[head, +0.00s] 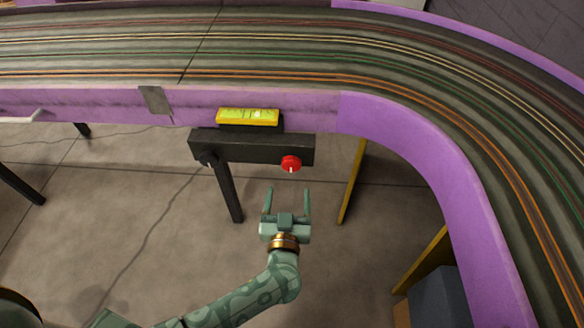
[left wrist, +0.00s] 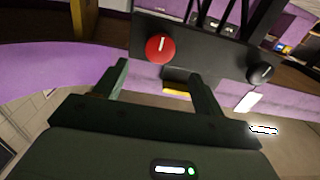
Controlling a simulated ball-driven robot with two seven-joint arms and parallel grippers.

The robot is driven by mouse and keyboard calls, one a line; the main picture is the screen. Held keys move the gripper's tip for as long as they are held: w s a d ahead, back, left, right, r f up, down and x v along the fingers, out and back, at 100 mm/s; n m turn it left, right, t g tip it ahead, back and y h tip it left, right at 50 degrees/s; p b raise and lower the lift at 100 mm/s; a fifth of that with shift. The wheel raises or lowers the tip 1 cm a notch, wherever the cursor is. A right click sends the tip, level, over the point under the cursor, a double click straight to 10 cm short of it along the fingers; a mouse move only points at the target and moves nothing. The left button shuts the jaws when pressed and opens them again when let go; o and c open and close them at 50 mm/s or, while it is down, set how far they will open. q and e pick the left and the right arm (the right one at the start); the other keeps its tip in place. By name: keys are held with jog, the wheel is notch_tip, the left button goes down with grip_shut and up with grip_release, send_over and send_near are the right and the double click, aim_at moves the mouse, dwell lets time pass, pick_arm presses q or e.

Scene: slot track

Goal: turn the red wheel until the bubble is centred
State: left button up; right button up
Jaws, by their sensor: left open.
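The red wheel (head: 291,163) is on the right end of a dark beam (head: 235,146) under the track's purple side, with a pale mark on its face. In the left wrist view the red wheel (left wrist: 160,49) is ahead of the fingers, apart from them. A yellow level (head: 247,116) with a green vial sits above the beam. Its bubble (head: 257,114) looks like a pale spot right of the vial's middle, but it is small. My left gripper (head: 287,193) is open and empty, just below the wheel in the head view. My right gripper is not in view.
A black knob (head: 208,160) is at the beam's left end, above a dark leg (head: 228,192). A yellow post (head: 352,182) stands right of the wheel. The curving slot track (head: 300,55) with purple walls fills the back and right. Bare floor lies below.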

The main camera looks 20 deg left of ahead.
aim_at(291, 167)
pick_arm(q)
jog(key=b+x, duration=0.1)
jog(key=x, duration=0.1)
jog(key=b+x, duration=0.1)
jog(key=x, duration=0.2)
jog(key=b+x, duration=0.1)
jog(key=x, duration=0.2)
jog(key=shift+w+f, duration=0.25)
jog(key=shift+f, duration=0.05)
jog(key=shift+w+a+r, duration=0.15)
jog(key=shift+w, duration=0.2)
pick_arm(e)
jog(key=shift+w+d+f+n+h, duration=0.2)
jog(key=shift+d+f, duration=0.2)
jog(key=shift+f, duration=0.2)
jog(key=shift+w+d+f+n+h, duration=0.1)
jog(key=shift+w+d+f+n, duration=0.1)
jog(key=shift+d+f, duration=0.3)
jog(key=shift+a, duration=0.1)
pick_arm(q)
jog(key=c, duration=1)
